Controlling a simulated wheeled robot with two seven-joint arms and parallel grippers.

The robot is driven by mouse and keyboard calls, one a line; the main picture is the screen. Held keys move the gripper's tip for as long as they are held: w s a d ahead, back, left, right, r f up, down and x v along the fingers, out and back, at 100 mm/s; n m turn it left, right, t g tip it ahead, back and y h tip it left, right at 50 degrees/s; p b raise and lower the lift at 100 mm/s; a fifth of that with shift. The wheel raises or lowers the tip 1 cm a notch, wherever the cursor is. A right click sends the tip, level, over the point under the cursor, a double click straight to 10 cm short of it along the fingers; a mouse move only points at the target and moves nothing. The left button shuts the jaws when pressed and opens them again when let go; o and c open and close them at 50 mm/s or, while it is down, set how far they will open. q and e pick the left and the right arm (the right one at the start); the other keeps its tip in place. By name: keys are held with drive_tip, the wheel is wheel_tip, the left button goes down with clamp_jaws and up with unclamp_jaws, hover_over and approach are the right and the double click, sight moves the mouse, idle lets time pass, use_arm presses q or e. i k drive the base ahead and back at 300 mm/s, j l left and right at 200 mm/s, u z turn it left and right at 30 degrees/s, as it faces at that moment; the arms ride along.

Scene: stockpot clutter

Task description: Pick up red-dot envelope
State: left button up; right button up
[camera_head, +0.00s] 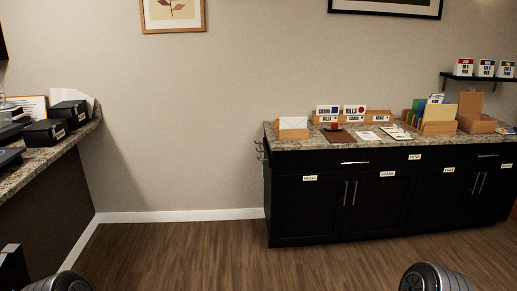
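I cannot pick out a red-dot envelope for sure at this size. A white envelope (293,122) stands in a small wooden holder at the left end of the far counter. A sign reading BILLS with a red dot (354,110) stands at the back of that counter. Flat white papers (366,135) and a small stack of papers (397,132) lie in front of it; any dots on them are too small to tell. Rounded dark parts of my arms show at the bottom edge, far from the counter. Neither gripper's fingers show.
The far granite counter (345,144) tops black cabinets (385,195). Folders in a wooden sorter (437,117) stand at its right. A side counter (45,156) with black boxes (46,132) runs along the left. The wooden floor (230,252) between is clear.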

sight(348, 109)
drive_tip(key=i+z, duration=0.15)
drive_tip(key=i, duration=0.4)
drive_tip(key=i+j+z, duration=0.15)
drive_tip(key=i, duration=0.4)
drive_tip(key=i+j+z, duration=0.1)
drive_tip(key=i+j, duration=0.15)
drive_tip(key=i, duration=0.25)
